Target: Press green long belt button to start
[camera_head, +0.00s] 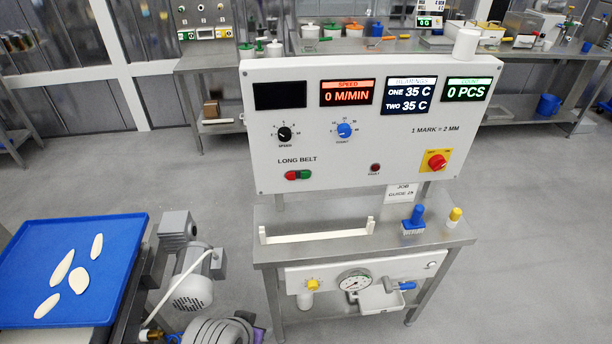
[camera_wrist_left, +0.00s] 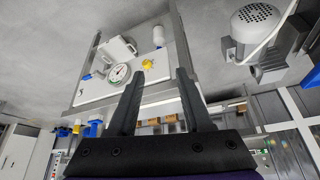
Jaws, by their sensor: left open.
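The white control panel (camera_head: 375,110) stands upright above a steel stand in the head view. Its LONG BELT button pair sits at the panel's lower left, with a green button (camera_head: 305,175) on the right and a red button (camera_head: 291,175) on the left. The speed display (camera_head: 347,92) reads 0 M/MIN and the count display (camera_head: 466,89) reads 0 PCS. My left gripper (camera_wrist_left: 161,74) shows in the left wrist view, open with nothing between its fingers. The buttons cannot be made out in that view. My right gripper is in neither view.
A yellow-and-red rotary switch (camera_head: 437,162) and a dark fault lamp (camera_head: 375,168) share the panel. A pressure gauge (camera_head: 355,280) is below on the stand. A blue tray (camera_head: 110,245) with several pale pieces and a grey motor (camera_head: 190,290) stand left.

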